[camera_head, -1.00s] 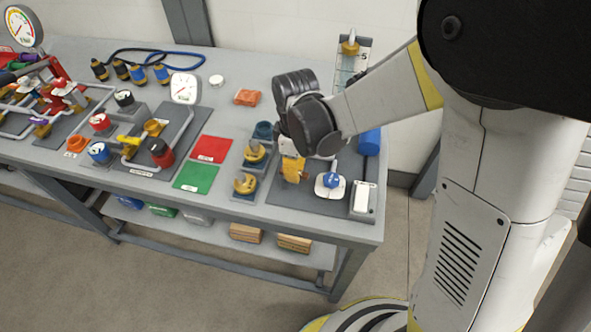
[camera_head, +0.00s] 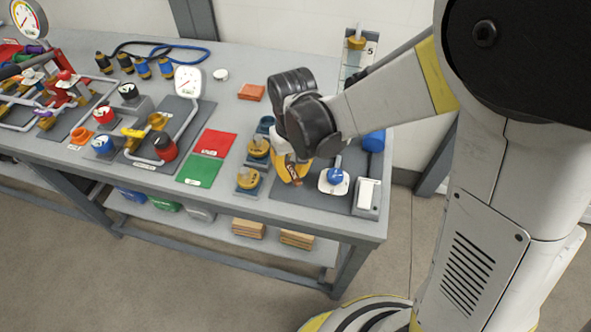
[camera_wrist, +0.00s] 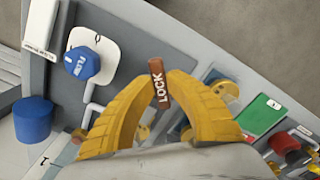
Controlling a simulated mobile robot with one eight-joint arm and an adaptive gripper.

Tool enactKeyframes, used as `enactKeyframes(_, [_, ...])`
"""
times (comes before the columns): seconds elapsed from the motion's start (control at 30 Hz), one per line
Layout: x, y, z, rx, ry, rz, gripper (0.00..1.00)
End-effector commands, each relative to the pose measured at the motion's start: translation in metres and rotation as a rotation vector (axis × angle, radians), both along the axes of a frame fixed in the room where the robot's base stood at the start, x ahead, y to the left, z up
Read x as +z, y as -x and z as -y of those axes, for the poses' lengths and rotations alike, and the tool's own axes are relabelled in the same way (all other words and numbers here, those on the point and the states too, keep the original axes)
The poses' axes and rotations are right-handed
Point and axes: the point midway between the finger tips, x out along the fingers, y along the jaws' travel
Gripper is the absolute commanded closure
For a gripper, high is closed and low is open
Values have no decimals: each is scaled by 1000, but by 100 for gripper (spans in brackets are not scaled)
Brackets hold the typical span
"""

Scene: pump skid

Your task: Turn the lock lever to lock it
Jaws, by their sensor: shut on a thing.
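The lock lever (camera_wrist: 157,90) is a narrow brown bar marked LOCK in the wrist view. The yellow curved fingers of my gripper (camera_wrist: 160,76) are shut on it, one on each side. Its far end sticks out beyond the fingertips. In the head view my gripper (camera_head: 291,172) points down at the grey panel on the right part of the bench. Its fingers and my wrist hide most of the lever and its mount there.
A blue knob (camera_head: 335,176) on a white plate and a white switch block (camera_head: 367,195) stand right of my gripper. Yellow-topped valves (camera_head: 248,179) stand close on the left. A blue cylinder (camera_wrist: 33,119) is nearby. Green (camera_head: 201,169) and red pads lie further left.

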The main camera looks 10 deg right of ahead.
Motion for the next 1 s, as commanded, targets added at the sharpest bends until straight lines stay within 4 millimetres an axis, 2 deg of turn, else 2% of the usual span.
enactKeyframes(0.6, [0,1,-15,-526,0,-1,100])
enactKeyframes(1.0, [0,0,-19,-678,0,-1,100])
